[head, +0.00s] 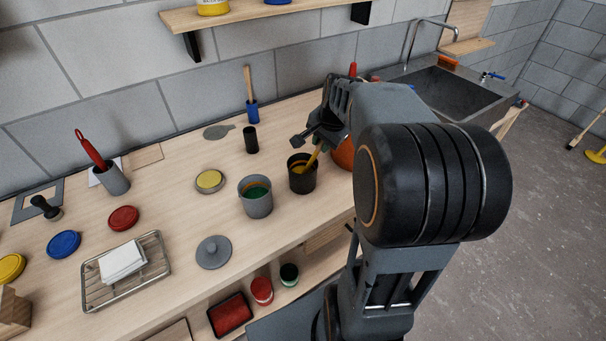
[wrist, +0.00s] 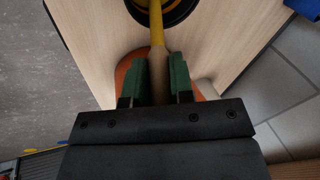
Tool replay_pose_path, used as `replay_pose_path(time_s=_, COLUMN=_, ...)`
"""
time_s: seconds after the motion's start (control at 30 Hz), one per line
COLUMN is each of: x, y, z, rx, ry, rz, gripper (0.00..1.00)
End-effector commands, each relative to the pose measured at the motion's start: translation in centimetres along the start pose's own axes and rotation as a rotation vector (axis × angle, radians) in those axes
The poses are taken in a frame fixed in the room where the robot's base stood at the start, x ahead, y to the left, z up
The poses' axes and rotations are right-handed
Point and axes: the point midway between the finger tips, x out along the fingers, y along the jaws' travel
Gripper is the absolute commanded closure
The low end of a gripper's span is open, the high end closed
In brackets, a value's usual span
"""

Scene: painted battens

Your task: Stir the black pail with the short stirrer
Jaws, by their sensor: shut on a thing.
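The black pail (head: 302,181) stands on the worktop, with a yellow ring of paint inside. A short stirrer (head: 314,157), yellow at its lower part, leans with its lower end inside the pail. My gripper (head: 318,141) is above and right of the pail, partly hidden by my arm. In the wrist view my gripper (wrist: 158,75) has its green finger pads shut on the stirrer (wrist: 157,38), which runs up into the pail (wrist: 172,18). The pail is cut off by the top edge there, so the stirrer's tip is out of sight.
A grey pail (head: 256,204) with green paint stands just left of the black pail. An orange container (head: 343,154) is close behind my gripper. The sink (head: 447,92) is at the back right.

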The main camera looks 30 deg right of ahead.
Motion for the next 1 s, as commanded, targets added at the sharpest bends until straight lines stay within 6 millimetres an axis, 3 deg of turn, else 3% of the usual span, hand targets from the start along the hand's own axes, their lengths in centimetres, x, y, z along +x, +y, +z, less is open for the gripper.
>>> replay_pose_path(time_s=1.0, x=-8.0, y=-0.1, z=-3.3, rx=0.001, ry=0.000, rz=-0.001, gripper=1.00)
